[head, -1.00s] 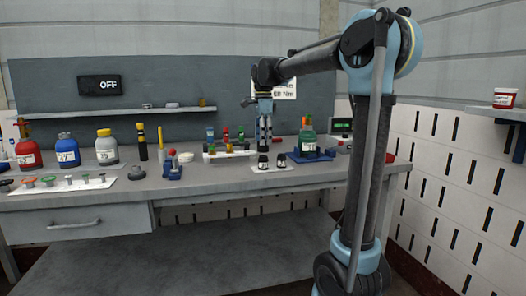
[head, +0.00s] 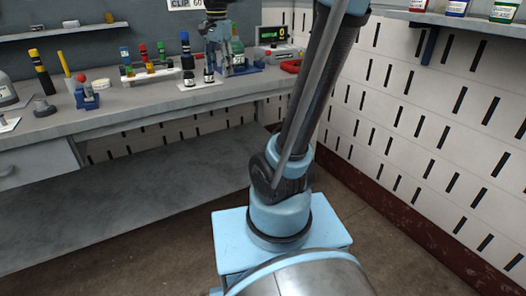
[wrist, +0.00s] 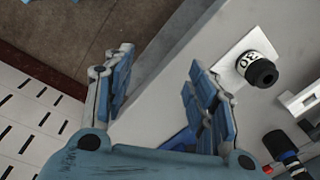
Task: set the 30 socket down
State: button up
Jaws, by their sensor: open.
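The 30 socket (wrist: 262,73), black with a white band marked 30, stands on a white card (wrist: 232,58) on the bench in the wrist view. My gripper (wrist: 160,65) is open with nothing between its blue-padded fingers; the socket is to the right of them, apart. In the head view my gripper (head: 217,50) is above the back right of the bench. Two small dark sockets stand under or beside it, one at left (head: 189,79) and one at right (head: 208,75), on the white card (head: 203,85). Their markings are too small to read there.
A rack with coloured pieces (head: 150,73) stands left of the card. The bench front edge is clear.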

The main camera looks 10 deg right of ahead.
jog(key=s+d+f+n, duration=0.5)
jog(key=s+f, duration=0.5)
jog(key=f, duration=0.2)
jog(key=s+d+f+n+t, duration=0.1)
jog(key=s+d+f+n, duration=0.3)
jog(key=s+f, duration=0.7)
jog(key=shift+d+f+n, duration=0.4)
jog(key=shift+d+f, duration=0.05)
jog(key=shift+d, duration=0.45)
jog(key=shift+w+f, duration=0.2)
jog(key=shift+w, duration=0.3)
